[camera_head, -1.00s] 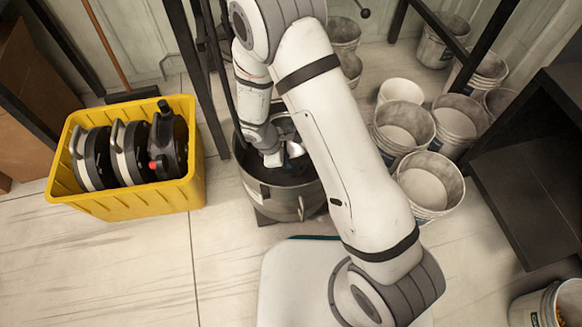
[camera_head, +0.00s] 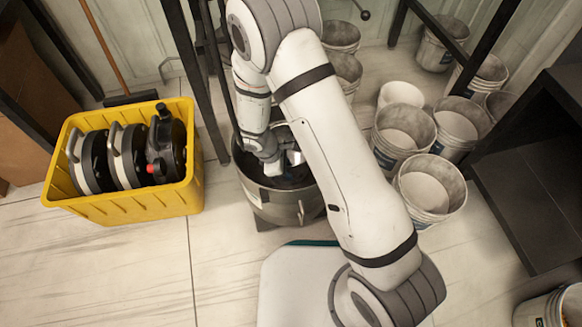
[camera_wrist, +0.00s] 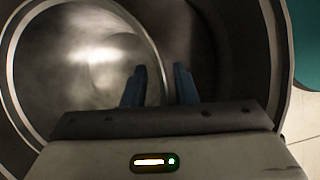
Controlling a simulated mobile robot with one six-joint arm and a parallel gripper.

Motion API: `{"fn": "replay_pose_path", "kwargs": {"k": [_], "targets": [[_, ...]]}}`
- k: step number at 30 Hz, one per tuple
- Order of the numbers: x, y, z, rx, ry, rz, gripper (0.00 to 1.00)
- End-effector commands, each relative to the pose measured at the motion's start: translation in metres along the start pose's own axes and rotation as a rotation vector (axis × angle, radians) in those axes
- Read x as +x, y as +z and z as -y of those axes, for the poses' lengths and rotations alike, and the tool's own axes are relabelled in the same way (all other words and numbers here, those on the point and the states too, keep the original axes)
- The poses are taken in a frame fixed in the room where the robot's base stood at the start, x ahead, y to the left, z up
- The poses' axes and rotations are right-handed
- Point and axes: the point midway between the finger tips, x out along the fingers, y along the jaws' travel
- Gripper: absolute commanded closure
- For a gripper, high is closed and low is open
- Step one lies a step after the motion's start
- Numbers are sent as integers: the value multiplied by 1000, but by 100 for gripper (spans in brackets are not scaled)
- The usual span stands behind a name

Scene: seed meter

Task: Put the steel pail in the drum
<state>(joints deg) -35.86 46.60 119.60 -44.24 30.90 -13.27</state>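The steel pail (camera_wrist: 85,62) is inside the drum (camera_head: 283,205), and only a bright bit of it (camera_head: 293,158) shows beside my gripper in the head view. In the wrist view I look down into its round, shiny inside. The drum's dark wall and rim (camera_wrist: 277,60) curve around the pail at the right. My gripper (camera_wrist: 158,85) reaches down into the drum. Its two blue-grey fingers are apart, one on each side of the pail's thin rim, with a visible gap. In the head view the fingertips are hidden by my arm and the drum.
A yellow crate (camera_head: 125,208) with several dark reels stands to the left of the drum. Several white buckets (camera_head: 404,130) stand close on the right, and a black shelf (camera_head: 535,190) is at far right. Dark frame legs rise behind the drum. The floor in front left is clear.

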Motion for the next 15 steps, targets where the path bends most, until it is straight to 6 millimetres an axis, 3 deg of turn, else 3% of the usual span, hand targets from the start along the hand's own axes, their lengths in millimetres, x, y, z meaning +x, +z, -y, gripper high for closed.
{"fn": "replay_pose_path", "kwargs": {"k": [5,15], "targets": [[-15,2,-1,0,3,-1,74],[-88,2,-1,0,3,-2,74]]}}
